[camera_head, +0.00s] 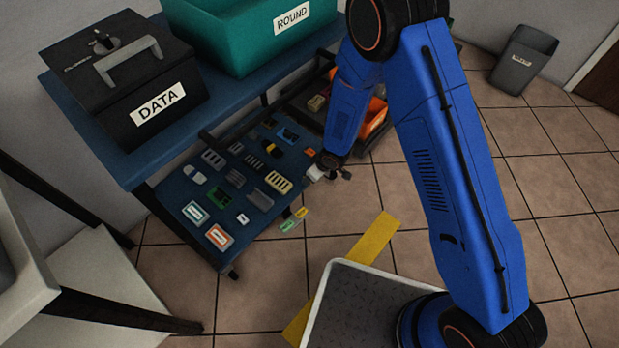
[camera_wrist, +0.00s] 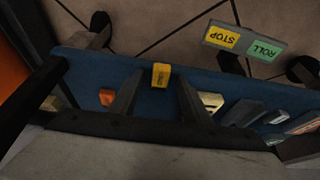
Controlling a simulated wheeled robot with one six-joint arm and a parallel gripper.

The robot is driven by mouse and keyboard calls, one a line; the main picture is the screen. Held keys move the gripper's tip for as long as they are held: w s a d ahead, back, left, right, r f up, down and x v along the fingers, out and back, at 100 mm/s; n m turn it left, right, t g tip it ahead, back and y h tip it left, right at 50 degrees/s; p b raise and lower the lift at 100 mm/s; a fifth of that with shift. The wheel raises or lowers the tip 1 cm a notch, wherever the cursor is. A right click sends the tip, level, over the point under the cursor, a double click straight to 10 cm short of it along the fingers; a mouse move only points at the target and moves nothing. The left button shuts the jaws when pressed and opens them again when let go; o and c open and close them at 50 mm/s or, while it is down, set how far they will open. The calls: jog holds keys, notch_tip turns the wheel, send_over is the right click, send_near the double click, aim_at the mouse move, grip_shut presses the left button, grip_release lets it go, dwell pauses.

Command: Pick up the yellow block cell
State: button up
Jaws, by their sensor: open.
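The yellow block cell (camera_wrist: 160,76) shows in the wrist view as a small yellow block with dark print, at the edge of the blue board (camera_wrist: 95,66). My gripper (camera_wrist: 158,86) is open, its two dark fingers on either side of the block with gaps between. Whether the fingertips are down at its height I cannot tell. In the head view my gripper (camera_head: 329,172) is over the right edge of the blue board, and I cannot make out the block there; the gripper seems to cover it.
An orange block (camera_wrist: 106,97) and a pale yellow block (camera_wrist: 210,102) flank the fingers. A STOP and ROLL card (camera_wrist: 244,43) lies past the board's edge. Several other pieces are on the board. A black DATA box (camera_head: 115,85) and a teal ROUND bin (camera_head: 240,40) stand above.

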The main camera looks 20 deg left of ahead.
grip_shut()
notch_tip(320, 180, up, 10)
dwell(0.7)
